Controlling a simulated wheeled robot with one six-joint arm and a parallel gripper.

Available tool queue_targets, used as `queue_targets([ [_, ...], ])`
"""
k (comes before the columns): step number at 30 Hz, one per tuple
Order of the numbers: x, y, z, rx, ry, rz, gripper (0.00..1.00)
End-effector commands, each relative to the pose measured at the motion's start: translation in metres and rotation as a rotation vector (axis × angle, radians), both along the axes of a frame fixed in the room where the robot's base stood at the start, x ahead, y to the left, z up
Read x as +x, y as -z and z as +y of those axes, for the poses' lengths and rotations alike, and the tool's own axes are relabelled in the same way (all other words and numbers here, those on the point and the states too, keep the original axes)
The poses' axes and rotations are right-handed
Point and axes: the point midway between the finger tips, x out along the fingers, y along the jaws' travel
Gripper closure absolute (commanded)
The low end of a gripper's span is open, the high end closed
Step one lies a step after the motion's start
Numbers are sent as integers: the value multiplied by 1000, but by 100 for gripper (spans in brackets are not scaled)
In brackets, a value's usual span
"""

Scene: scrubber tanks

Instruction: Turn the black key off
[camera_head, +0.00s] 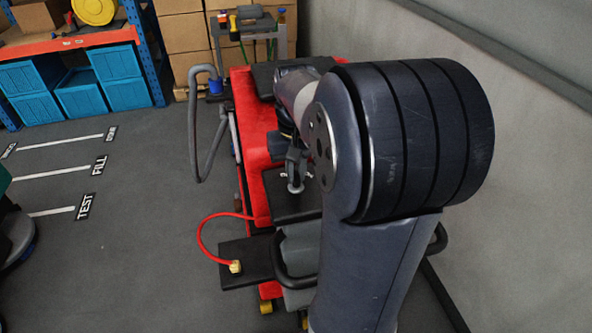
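The red scrubber machine (243,130) stands in the middle of the view, with a black panel (290,208) on its top. My arm covers much of the machine's right side. My gripper (297,172) is small and dark here, pointing down just above the black panel. A small silvery fitting (296,188) shows right below the fingertips; I cannot tell whether they touch it. I cannot make out the black key; it may be hidden by my gripper or arm. Whether the fingers are open or shut is too small to tell.
A grey hose (196,135) loops off the machine's left side. A red cable (203,228) runs to a yellow plug (235,267) on a black plate. A grey wall rises at right. Blue bins (82,95) and cardboard boxes (185,33) stand behind. Floor at left is mostly clear.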

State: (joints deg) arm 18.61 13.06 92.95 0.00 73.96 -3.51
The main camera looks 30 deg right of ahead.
Motion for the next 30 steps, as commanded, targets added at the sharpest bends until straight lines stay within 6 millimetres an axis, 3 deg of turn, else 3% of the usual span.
queue_targets([
  [7,0,0,0,0,1,-1,67],
  [17,0,-5,0,0,1,-1,66],
  [30,0,-86,0,-1,1,-5,66],
])
